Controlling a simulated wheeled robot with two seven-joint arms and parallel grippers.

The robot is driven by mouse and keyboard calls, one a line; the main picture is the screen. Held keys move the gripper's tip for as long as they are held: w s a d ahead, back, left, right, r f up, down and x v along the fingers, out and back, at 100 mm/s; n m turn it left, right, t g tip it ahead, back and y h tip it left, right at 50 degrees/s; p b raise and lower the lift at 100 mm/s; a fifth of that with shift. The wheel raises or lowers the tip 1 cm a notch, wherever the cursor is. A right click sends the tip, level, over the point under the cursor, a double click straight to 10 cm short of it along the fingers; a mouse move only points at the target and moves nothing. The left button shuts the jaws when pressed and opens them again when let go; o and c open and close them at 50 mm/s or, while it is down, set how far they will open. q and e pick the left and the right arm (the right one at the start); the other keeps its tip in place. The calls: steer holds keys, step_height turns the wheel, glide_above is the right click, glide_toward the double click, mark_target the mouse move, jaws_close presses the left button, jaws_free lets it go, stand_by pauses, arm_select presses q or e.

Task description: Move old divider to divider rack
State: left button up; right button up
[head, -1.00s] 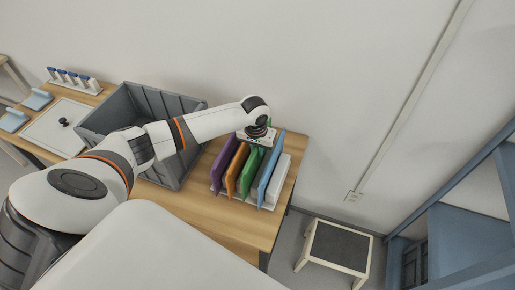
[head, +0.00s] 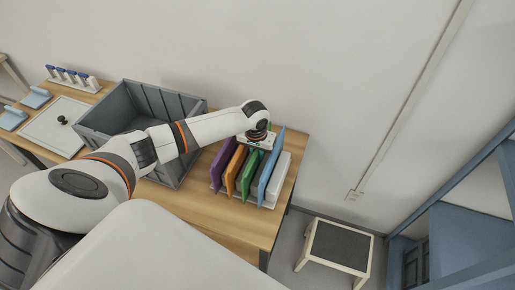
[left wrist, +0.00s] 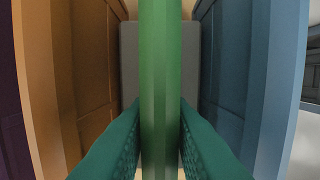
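The divider rack (head: 269,204) stands on the right end of the wooden table and holds upright dividers: purple (head: 222,165), orange (head: 236,168), green (head: 250,173) and blue (head: 269,165). I cannot tell which is the old divider. My left gripper (left wrist: 160,120) points down over the rack, with one teal finger on each side of the green divider (left wrist: 160,60). The fingers look open, close to its faces; the divider's edge partly hides the tips. The orange divider (left wrist: 85,70) and the blue divider (left wrist: 235,70) stand on either side. My right gripper is out of view.
A grey open crate (head: 110,117) stands left of the rack, beneath my left arm. A white board with a black knob (head: 58,122) and a row of blue-capped tubes (head: 73,77) are farther left. A step stool (head: 335,247) stands on the floor at the right.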

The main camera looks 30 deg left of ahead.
arm_select(q)
steer(key=o, duration=0.4)
steer(key=r, duration=0.4)
steer(key=s+r, duration=0.1)
steer(key=r, duration=0.3)
steer(key=r+b, duration=0.1)
steer(key=r, duration=0.3)
steer(key=shift+s+d, duration=0.15)
steer(key=shift+s, duration=0.05)
